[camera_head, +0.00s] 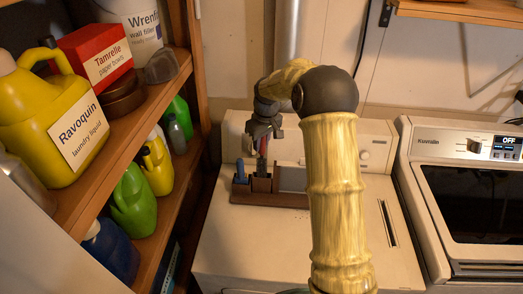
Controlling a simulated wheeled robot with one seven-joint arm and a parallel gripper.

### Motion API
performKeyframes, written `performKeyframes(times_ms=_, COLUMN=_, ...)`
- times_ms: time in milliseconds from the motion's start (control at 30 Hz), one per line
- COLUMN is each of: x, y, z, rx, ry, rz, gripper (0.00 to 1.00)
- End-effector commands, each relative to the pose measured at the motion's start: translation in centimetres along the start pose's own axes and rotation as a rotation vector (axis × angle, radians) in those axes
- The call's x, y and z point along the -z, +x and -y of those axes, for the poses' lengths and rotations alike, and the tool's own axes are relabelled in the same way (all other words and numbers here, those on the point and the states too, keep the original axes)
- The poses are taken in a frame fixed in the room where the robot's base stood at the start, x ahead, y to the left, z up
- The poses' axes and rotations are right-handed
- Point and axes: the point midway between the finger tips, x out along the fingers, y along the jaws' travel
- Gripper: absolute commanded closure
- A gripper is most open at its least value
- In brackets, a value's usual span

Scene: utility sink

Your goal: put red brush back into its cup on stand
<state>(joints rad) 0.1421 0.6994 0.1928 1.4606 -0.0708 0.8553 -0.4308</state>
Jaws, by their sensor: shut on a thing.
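The stand (278,199) is a low brown wooden base on top of the white washing machine. It carries a dark brown square cup (261,184) and a blue item (240,171) upright at its left end. My gripper (262,146) is above the dark cup, pointing down, and is shut on the red brush (263,158). Only a short red part of the brush shows, between the gripper and the cup. I cannot tell whether its lower end is inside the cup or behind its rim.
A wooden shelf (120,158) on the left holds a yellow Ravoquin jug (55,118), a red box (95,55), green bottles (133,203) and other containers. A second white appliance (465,190) stands at the right. The washer top (290,250) in front of the stand is clear.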

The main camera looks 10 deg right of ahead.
Motion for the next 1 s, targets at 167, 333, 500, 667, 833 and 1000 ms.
performKeyframes(times_ms=167, x=0.0, y=0.0, z=0.0, rx=-0.001, ry=0.0, rz=-0.001, gripper=1.0)
performKeyframes(times_ms=333, x=-0.1, y=0.7, z=0.0, rx=0.001, ry=0.0, rz=0.001, gripper=1.0)
performKeyframes(times_ms=500, x=-0.6, y=3.3, z=0.1, rx=0.003, ry=0.0, rz=0.004, gripper=1.0)
performKeyframes(times_ms=667, x=-0.7, y=4.4, z=0.0, rx=0.0, ry=0.0, rz=-0.001, gripper=1.0)
performKeyframes(times_ms=833, x=-0.7, y=4.4, z=0.0, rx=-0.001, ry=0.0, rz=-0.001, gripper=1.0)
performKeyframes(times_ms=1000, x=-0.7, y=4.7, z=0.0, rx=-0.001, ry=0.0, rz=-0.001, gripper=0.74)
